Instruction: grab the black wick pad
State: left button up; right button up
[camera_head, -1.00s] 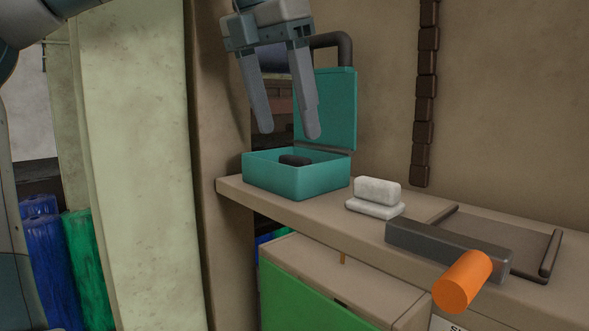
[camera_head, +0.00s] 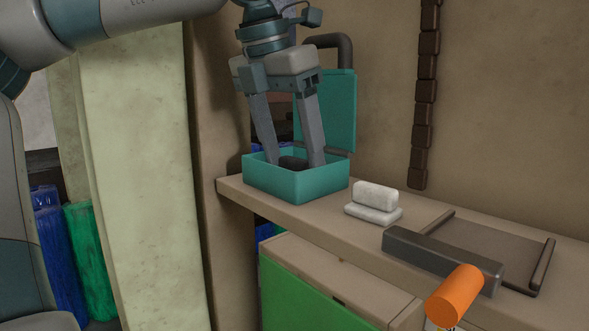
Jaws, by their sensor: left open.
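The black wick pad (camera_head: 292,162) lies inside an open teal box (camera_head: 298,187) on the shelf, its lid raised at the back. My left gripper (camera_head: 294,162) points down into the box with its fingers apart, one on each side of the pad. The fingertips are partly hidden by the box's front wall, so I cannot tell whether they touch the pad. My right gripper is not in view.
A white block on a white slab (camera_head: 374,205) stands right of the box on the shelf. Further right are a grey bar (camera_head: 440,258), an orange cylinder (camera_head: 454,296) and a flat brown tray (camera_head: 492,250). A brown post stands left of the box.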

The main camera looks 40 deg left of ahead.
aim_at(292, 159)
pick_arm(q)
jog(key=c, duration=1.1)
jog(key=shift+r, duration=0.2)
jog(key=shift+r+b, duration=0.4)
jog(key=shift+r, duration=0.3)
notch_tip(292, 159, up, 8)
jog(key=shift+r+b, duration=0.15)
jog(key=shift+b, duration=0.65)
